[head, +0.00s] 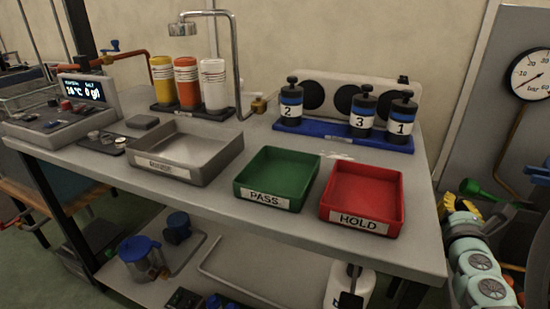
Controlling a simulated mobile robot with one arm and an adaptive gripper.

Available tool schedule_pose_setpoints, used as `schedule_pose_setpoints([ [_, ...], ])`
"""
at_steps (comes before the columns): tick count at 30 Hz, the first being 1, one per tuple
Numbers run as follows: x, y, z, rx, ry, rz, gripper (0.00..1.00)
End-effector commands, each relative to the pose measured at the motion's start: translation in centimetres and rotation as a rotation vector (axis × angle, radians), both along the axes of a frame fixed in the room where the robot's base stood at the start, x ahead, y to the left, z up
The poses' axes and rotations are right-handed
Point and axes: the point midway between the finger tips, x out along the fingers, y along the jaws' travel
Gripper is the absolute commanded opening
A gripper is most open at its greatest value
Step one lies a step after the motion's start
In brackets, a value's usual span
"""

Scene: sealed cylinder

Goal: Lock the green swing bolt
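A green, tapered handle-like part (484,190) shows at the right edge, in front of a grey cabinet or panel. It may be the green swing bolt, but I cannot tell for sure, nor whether it is locked. A yellow part (469,208) sits just below it, and a blue part (510,205) lies to its right. Pale mint-coloured arm links, which look like mine, rise at the lower right and hide part of this area. No sealed cylinder can be made out clearly.
A grey workbench (290,228) fills the middle, with a green PASS tray (268,203), a red HOLD tray (362,218) and a grey tray (166,170). Numbered black bottles stand on a blue base (340,138). A round gauge (532,74) hangs on the right panel.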

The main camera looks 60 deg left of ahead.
Motion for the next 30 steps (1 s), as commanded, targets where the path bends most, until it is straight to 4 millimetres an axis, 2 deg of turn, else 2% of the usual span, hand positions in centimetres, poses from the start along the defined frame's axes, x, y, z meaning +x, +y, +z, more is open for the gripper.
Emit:
schedule_pose_setpoints([
  [7,0.0,-0.1,0.1,0.006,0.005,-0.001,0.0],
  [30,0.0,-0.1,2.3,0.132,0.088,0.0,0.0],
])
